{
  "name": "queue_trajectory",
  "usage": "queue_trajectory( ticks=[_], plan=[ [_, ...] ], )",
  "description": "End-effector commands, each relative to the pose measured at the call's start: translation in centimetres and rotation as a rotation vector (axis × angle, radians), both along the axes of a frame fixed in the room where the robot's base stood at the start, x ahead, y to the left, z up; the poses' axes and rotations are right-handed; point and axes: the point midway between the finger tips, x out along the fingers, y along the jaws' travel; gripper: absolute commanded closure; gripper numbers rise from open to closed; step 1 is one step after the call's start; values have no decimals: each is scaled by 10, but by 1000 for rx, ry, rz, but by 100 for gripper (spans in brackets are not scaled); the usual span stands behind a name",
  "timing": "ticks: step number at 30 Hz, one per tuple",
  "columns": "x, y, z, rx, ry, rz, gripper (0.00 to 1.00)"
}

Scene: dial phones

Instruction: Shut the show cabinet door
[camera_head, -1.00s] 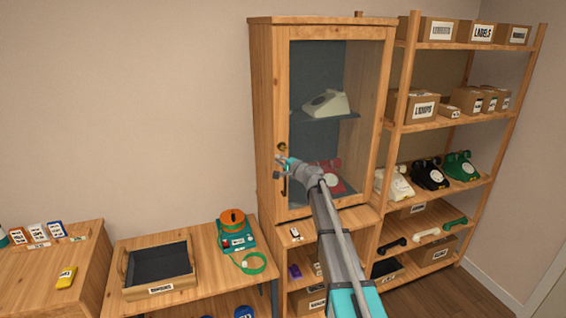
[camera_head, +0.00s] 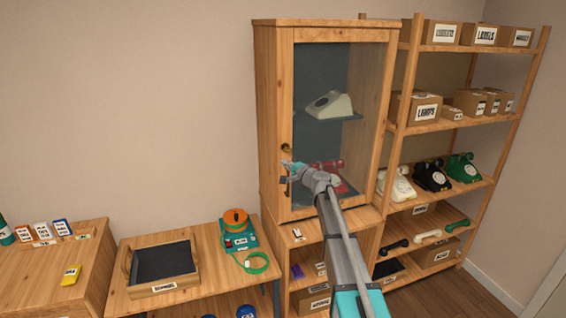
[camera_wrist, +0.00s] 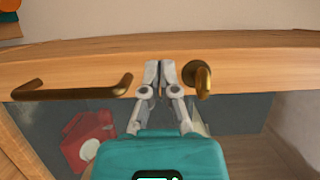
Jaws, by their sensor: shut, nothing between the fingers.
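The show cabinet (camera_head: 272,120) is tall and wooden, with a glass-paned door (camera_head: 381,120) on its front. The door looks flush or nearly flush with the cabinet; I cannot tell whether a thin gap is left. My gripper (camera_head: 286,171) is shut and empty at the door's left stile. In the wrist view my fingertips (camera_wrist: 159,70) are at the wooden stile (camera_wrist: 230,72), between the brass bar handle (camera_wrist: 70,91) and the round brass knob (camera_wrist: 198,77). They look close to or against the wood; contact is unclear. My gripper partly covers the handle in the head view.
A cream phone (camera_head: 330,104) and a red phone (camera_head: 331,176) stand behind the glass. An open shelf (camera_head: 399,120) with phones and boxes stands close on the right. A low table with a tray (camera_head: 195,268) is at left. Bare wall lies left of the cabinet.

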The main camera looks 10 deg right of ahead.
Motion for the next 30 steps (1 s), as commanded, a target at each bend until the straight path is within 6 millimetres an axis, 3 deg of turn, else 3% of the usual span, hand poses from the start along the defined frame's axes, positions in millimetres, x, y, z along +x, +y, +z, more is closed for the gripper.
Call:
queue_trajectory(
  ticks=[1, 6, 15, 21, 30],
  plan=[
    [-15, -2, 0, 0, 0, -1, 100],
    [-47, -9, -1, -1, 0, -1, 100],
    [-90, -18, -1, -2, 0, 0, 100],
    [-101, -21, -1, -3, 1, 0, 100],
    [-103, -21, -1, -3, 1, 1, 100]
  ],
)
